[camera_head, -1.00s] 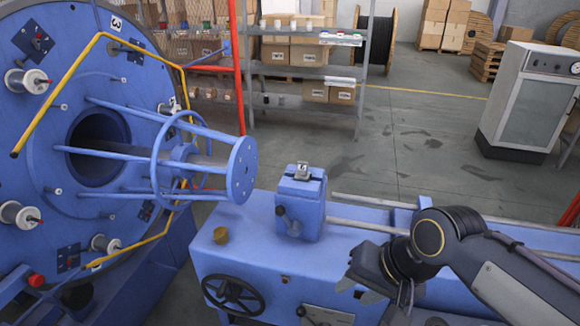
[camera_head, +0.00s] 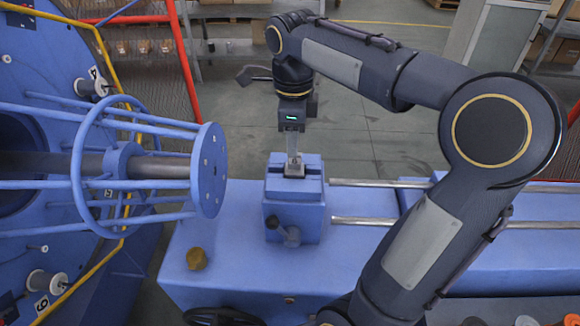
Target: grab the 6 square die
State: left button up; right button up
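The square die (camera_head: 294,170) is a small grey metal piece sitting in the top of the blue clamp block (camera_head: 295,205). My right gripper (camera_head: 294,157) comes down from above, fingers pointing down, right at the die. The fingers cover much of the die, and its number does not show now. The fingers are seen nearly edge-on, so I cannot tell whether they are closed on it. My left gripper is not in view.
The blue strander cage with its round end plate (camera_head: 209,170) stands close left of the block. Two steel rods (camera_head: 385,183) run right from it. A brass knob (camera_head: 197,258) sits on the bed. My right arm fills much of the right side.

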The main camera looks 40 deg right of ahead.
aim_at(295, 168)
notch_tip(295, 168, down, 6)
jog(key=shift+s+d+r, duration=0.1)
jog(key=shift+d+r, duration=0.05)
grip_shut()
jog(key=shift+r, duration=0.1)
dwell(0.3)
